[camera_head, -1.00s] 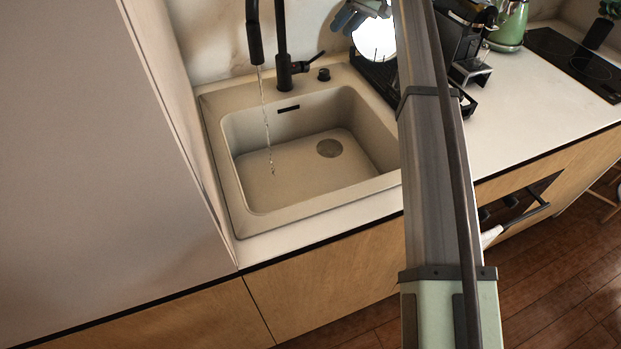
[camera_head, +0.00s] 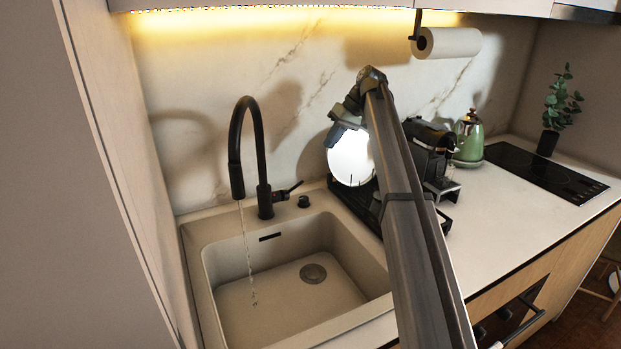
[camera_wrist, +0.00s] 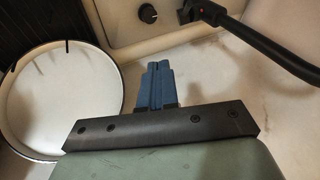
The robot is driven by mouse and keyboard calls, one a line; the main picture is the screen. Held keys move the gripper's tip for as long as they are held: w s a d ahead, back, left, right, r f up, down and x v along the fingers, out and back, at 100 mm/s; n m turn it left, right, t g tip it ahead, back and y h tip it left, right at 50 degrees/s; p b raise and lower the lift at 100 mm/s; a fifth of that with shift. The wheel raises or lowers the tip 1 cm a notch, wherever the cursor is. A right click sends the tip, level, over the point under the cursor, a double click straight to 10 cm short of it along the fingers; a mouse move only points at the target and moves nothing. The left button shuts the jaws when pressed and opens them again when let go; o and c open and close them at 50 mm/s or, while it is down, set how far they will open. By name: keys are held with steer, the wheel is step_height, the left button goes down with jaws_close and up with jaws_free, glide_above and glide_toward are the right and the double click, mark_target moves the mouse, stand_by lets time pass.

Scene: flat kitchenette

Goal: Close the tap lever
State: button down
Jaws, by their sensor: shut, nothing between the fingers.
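The black tap (camera_head: 265,200) stands behind the sink, and a thin stream of water runs from its spout. Its short lever (camera_head: 291,189) sticks out to the right, tilted slightly up.
A round black knob (camera_head: 304,201) sits right of the tap. A white plate (camera_head: 350,160) stands in a dark dish rack below my gripper. A coffee machine (camera_head: 428,150) and green kettle (camera_head: 469,138) stand further right. The sink (camera_head: 200,232) holds only water.

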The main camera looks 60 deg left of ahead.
steer(key=s+d+f+n+h, duration=0.2)
steer(key=s+f+n, duration=0.1)
steer(key=s+f, duration=0.4)
steer(key=shift+s+f+n, duration=0.4)
steer(key=shift+f, duration=0.3)
stand_by(0.3)
